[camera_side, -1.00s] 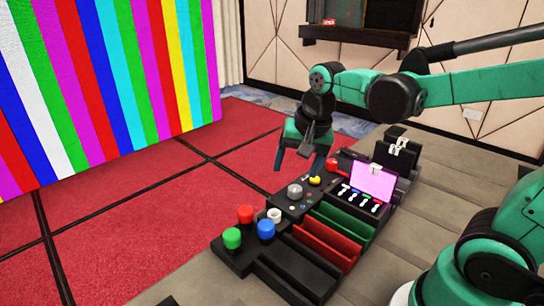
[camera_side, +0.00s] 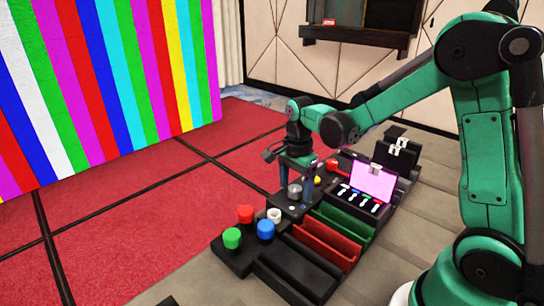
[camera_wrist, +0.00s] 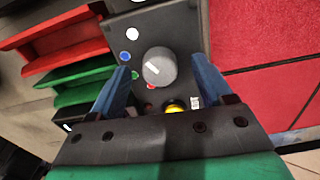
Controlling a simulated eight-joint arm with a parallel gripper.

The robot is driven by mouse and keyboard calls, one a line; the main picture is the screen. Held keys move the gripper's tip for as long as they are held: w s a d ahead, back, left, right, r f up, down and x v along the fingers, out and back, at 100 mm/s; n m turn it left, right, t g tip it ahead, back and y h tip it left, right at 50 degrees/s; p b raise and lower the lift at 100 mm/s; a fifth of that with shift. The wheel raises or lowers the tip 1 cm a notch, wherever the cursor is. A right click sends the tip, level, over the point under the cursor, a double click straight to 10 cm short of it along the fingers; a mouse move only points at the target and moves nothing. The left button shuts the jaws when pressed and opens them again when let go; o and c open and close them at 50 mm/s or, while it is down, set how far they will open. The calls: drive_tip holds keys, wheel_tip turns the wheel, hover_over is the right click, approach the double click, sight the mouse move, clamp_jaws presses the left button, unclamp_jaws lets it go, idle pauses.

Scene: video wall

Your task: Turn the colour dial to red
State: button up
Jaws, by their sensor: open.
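The colour dial is a round grey knob (camera_wrist: 160,66) on the black console, with a short white mark slanting toward its upper left in the wrist view. Small dots line its left side: white (camera_wrist: 132,34), blue (camera_wrist: 124,56), green (camera_wrist: 135,75) and red (camera_wrist: 150,86), the red one partly covered by the knob. My gripper (camera_wrist: 160,64) is open, with one blue finger on each side of the knob and gaps showing between. In the side view my gripper (camera_side: 297,185) points down at the dial (camera_side: 294,190).
A yellow button (camera_wrist: 173,106) sits close to the dial. Red (camera_side: 245,214), green (camera_side: 232,238), blue (camera_side: 266,229) and white (camera_side: 274,215) knobs stand on the console's near end. Red and green trays (camera_side: 343,224) and a lit pink screen (camera_side: 373,182) lie alongside. A striped video wall (camera_side: 110,80) stands at left.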

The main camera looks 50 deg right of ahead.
clamp_jaws()
drive_tip(key=shift+n, duration=0.4)
drive_tip(key=n, duration=0.4)
drive_tip(key=shift+f+n, duration=0.1)
drive_tip(key=shift+n, duration=0.3)
drive_tip(key=n, duration=1.2)
drive_tip(key=shift+n, duration=0.4)
drive_tip(key=n, duration=0.5)
drive_tip(key=shift+a, duration=0.1)
drive_tip(key=shift+n, duration=0.3)
